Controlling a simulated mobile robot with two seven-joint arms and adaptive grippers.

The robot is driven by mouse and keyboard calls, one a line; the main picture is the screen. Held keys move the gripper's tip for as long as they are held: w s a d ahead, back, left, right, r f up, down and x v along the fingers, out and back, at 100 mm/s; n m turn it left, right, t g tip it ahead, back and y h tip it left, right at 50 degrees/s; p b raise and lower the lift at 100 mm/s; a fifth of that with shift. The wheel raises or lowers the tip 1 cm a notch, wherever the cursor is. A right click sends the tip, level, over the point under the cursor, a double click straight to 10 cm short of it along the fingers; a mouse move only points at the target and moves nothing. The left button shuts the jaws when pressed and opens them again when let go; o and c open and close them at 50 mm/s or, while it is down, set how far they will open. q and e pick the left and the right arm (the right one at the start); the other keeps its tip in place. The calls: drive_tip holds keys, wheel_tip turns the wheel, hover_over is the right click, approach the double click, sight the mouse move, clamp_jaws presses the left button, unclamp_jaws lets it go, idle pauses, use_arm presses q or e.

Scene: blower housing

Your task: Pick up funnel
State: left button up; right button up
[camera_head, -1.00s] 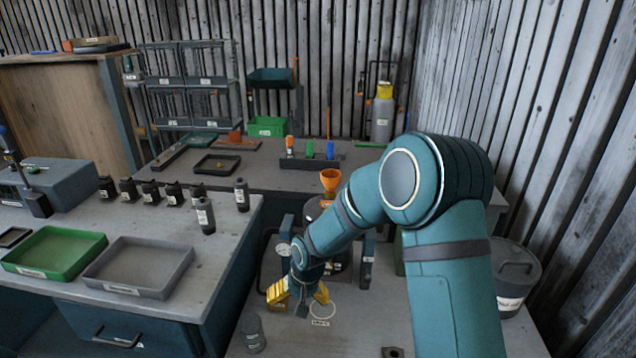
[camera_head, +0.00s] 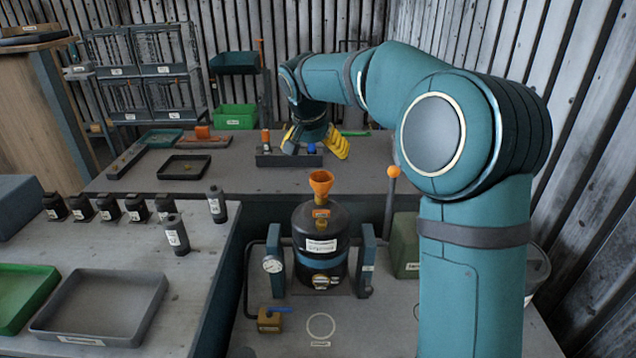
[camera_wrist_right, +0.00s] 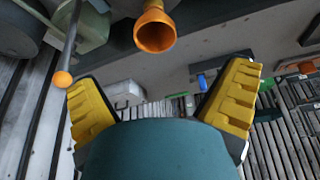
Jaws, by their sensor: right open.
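The orange funnel (camera_head: 321,182) stands upright on top of the black blower housing (camera_head: 320,228) in the head view. In the right wrist view the funnel (camera_wrist_right: 154,30) shows at the top, its round mouth toward the camera, beyond the fingers. My right gripper (camera_head: 315,148) has yellow fingers spread apart and is empty. My left gripper is not in view.
An orange-knobbed lever (camera_head: 393,173) stands right of the housing; its ball also shows in the wrist view (camera_wrist_right: 62,79). A gauge (camera_head: 272,264) and posts flank the housing. Bottles and trays (camera_head: 100,305) occupy the left bench.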

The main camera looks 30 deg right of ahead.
sight(322, 176)
drive_tip(key=b+x, duration=0.1)
drive_tip(key=x, duration=0.5)
drive_tip(key=shift+f, duration=0.15)
drive_tip(key=x, duration=0.1)
drive_tip(key=b+x, duration=0.1)
drive_tip(key=x, duration=0.2)
drive_tip(key=shift+s+d+f, duration=0.2)
drive_tip(key=shift+s, duration=0.05)
drive_tip(key=shift+w+d+f+b, duration=0.2)
drive_tip(key=shift+f+b, duration=0.1)
drive_tip(key=shift+f, duration=0.1)
drive_tip(key=shift+a, duration=0.1)
drive_tip(key=shift+r, duration=0.1)
drive_tip(key=shift+c, duration=0.3)
drive_tip(key=c, duration=0.9)
drive_tip(key=shift+c, duration=0.2)
